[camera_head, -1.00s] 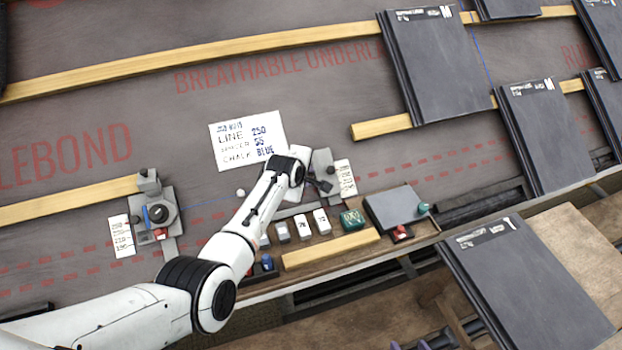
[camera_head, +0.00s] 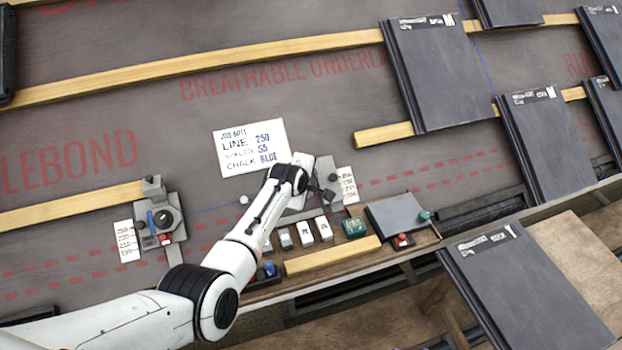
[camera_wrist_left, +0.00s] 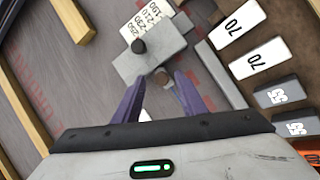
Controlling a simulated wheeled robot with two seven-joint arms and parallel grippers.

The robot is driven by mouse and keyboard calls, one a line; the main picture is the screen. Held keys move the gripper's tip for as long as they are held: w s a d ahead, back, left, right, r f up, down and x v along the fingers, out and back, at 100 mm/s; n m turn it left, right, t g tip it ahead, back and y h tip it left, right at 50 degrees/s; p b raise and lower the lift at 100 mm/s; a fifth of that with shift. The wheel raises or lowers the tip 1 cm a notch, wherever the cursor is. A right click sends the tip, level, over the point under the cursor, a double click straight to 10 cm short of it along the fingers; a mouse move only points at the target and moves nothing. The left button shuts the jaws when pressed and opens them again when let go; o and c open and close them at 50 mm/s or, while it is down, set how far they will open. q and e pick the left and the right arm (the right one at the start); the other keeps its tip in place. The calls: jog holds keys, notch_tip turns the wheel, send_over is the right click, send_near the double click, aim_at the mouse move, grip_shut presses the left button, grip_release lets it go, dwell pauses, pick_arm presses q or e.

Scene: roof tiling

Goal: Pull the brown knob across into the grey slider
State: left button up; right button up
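A brown round knob (camera_wrist_left: 163,78) shows in the left wrist view just ahead of and between my left fingertips, apart from them as far as I can tell. The grey slider (camera_wrist_left: 160,55) lies just beyond it, carrying a dark knob (camera_wrist_left: 139,46), beside a white number label (camera_wrist_left: 140,30). My left gripper (camera_wrist_left: 160,82) is open, with two purple fingers. In the head view the left gripper (camera_head: 318,190) reaches down at the grey slider (camera_head: 326,170) and its dark knob (camera_head: 332,177); my wrist hides the brown knob there. My right gripper is not in view.
White and grey numbered blocks (camera_head: 306,233) and a green block (camera_head: 353,224) stand on a wooden tray near the arm. A second grey fixture (camera_head: 170,215) with a dial is at left. A paper note (camera_head: 250,148) lies behind. Battens and dark tiles (camera_head: 430,75) surround the area.

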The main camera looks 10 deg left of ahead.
pick_arm(q)
jog(key=p+v, duration=0.8)
jog(key=v, duration=0.1)
jog(key=shift+d+r, duration=0.1)
dwell(0.3)
